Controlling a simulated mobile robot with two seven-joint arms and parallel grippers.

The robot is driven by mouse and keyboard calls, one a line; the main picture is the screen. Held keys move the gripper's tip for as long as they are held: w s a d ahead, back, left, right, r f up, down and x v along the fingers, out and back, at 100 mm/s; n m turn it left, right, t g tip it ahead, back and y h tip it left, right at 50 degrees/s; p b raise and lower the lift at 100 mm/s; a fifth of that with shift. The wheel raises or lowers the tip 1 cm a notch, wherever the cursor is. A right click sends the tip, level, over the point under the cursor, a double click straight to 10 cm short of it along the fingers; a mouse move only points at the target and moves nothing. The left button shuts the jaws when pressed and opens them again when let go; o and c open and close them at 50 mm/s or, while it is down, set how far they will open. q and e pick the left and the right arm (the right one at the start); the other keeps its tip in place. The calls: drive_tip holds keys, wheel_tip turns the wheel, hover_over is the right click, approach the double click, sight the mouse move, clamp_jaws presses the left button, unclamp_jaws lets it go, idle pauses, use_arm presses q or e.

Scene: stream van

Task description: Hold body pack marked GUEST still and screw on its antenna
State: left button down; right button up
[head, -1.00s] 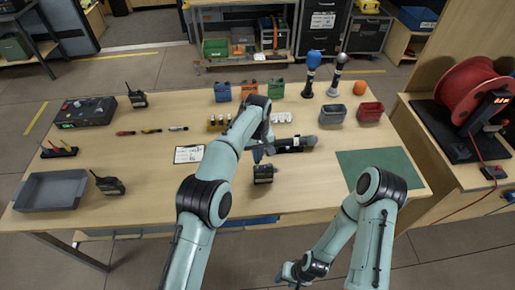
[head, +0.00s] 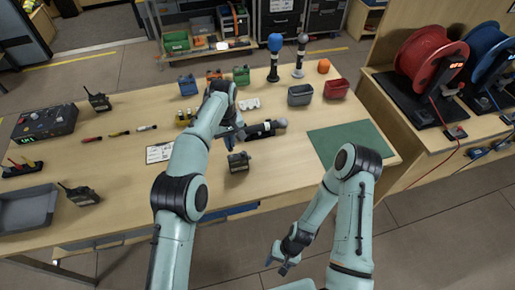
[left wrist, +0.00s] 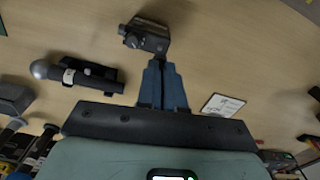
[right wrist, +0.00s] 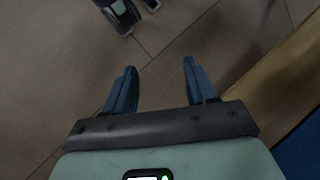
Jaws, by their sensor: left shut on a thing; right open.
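A small dark body pack (head: 239,162) is on the table near its front edge. In the left wrist view the pack (left wrist: 152,38) is at my fingertips, with a small round knob at one corner; any marking is unreadable. My left gripper (head: 236,142) comes from above and behind it and is shut on it; the closed blue fingers (left wrist: 162,68) show in the left wrist view. I cannot pick out a separate antenna. My right gripper (head: 280,262) is open and empty in front of the table, over the floor. The right wrist view shows its fingers (right wrist: 160,72) apart.
A handheld microphone (head: 262,129) lies on a dark cradle just behind the pack. A green mat (head: 350,142) covers the right end. Two radios (head: 98,101) (head: 80,194) and a grey tray (head: 26,210) are at the left.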

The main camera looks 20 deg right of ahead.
drive_tip(key=w+d+r+m+t+y, duration=0.1)
drive_tip(key=w+d+r+m+y, duration=0.5)
drive_tip(key=w+r, duration=0.6)
drive_tip(key=w+d+r+m+t+y, duration=0.25)
drive_tip(key=w+d+r+y, duration=0.45)
drive_tip(key=w+r, duration=0.45)
drive_tip(key=m+g+h, duration=0.2)
drive_tip(key=m+h, duration=0.1)
drive_tip(key=m, duration=0.1)
approach(242, 162)
drive_tip(key=shift+w+d+f, duration=0.15)
drive_tip(key=shift+w+f, duration=0.2)
drive_tip(key=shift+f, duration=0.2)
drive_tip(key=shift+w+d+f, duration=0.2)
drive_tip(key=shift+w+f, duration=0.1)
drive_tip(key=shift+f, duration=0.25)
drive_tip(key=shift+w+a+f, duration=0.1)
drive_tip(key=shift+a+f, duration=0.2)
drive_tip(key=shift+a, duration=0.15)
drive_tip(key=shift+x, duration=4.8)
